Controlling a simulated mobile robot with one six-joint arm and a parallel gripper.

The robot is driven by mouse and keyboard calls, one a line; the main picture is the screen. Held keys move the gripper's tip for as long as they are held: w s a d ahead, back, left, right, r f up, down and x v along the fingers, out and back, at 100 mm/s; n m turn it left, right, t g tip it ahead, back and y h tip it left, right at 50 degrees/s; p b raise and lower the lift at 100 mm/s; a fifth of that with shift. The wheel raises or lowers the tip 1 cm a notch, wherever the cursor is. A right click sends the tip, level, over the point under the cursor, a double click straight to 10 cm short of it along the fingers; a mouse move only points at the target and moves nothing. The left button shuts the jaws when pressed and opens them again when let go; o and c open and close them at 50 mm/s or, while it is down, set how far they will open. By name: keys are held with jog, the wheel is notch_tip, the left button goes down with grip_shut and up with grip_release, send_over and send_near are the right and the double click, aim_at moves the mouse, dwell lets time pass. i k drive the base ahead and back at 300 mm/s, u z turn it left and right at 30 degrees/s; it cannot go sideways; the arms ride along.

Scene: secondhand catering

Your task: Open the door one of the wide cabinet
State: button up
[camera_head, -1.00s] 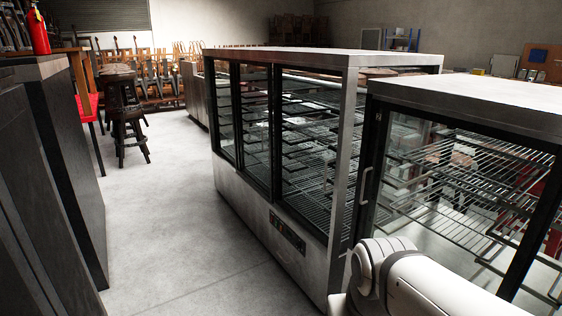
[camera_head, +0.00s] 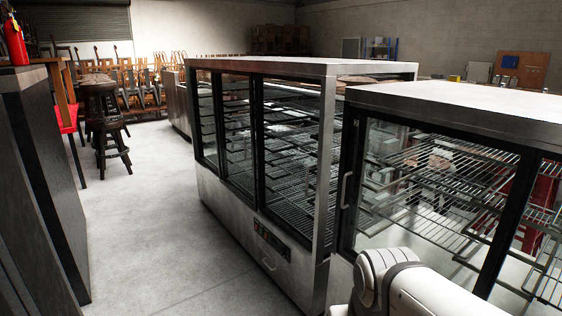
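Two glass-fronted steel display cabinets stand here, and I cannot tell for sure which one the task calls wide. The middle cabinet (camera_head: 326,150) has several dark-framed glass panels and wire shelves inside. The right cabinet (camera_head: 470,103) is nearer, with glass panels in dark frames, wire racks inside and a vertical handle (camera_head: 346,190) at its left edge. Its glass panels look shut. My white arm shows at the bottom right, in front of the right cabinet and hiding its lower part. My gripper is out of view.
A clear concrete aisle (camera_head: 150,220) runs along the left of the cabinets. A dark counter (camera_head: 45,180) bounds it on the left, with a red fire extinguisher (camera_head: 15,42) on top. A dark stool (camera_head: 108,125) stands farther back, before stacked chairs (camera_head: 130,80).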

aim_at(294, 237)
jog(key=u, duration=0.1)
jog(key=i, duration=1.2)
jog(key=z, duration=0.25)
